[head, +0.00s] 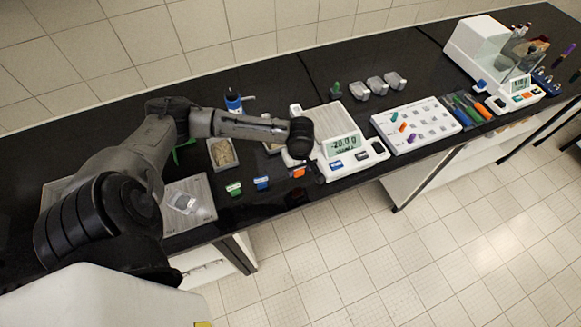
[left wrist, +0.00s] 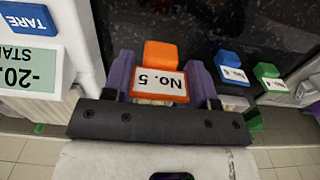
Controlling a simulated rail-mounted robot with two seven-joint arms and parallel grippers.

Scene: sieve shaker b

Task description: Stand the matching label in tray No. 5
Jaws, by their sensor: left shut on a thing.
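My left gripper (left wrist: 160,82), with purple fingers, is shut on the orange label (left wrist: 158,72) marked No. 5. In the head view the orange label (head: 298,173) shows just below my gripper, near the bench's front edge, left of the balance. A blue label (head: 262,183) marked No. 6 in the left wrist view (left wrist: 232,74) and a green label (head: 234,188) marked No. 4 (left wrist: 270,84) stand to its left in the head view. A tray of grainy material (head: 223,154) stands behind the green label; another is partly hidden by my arm. I cannot read tray numbers. My right gripper is out of view.
The balance (head: 338,129), reading about -20.0 g, stands close to the right of my left gripper. Metal scoops (head: 377,86) lie behind it, and a white board with coloured pieces (head: 416,125) is farther right. A blue-capped bottle (head: 233,101) stands at the back.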

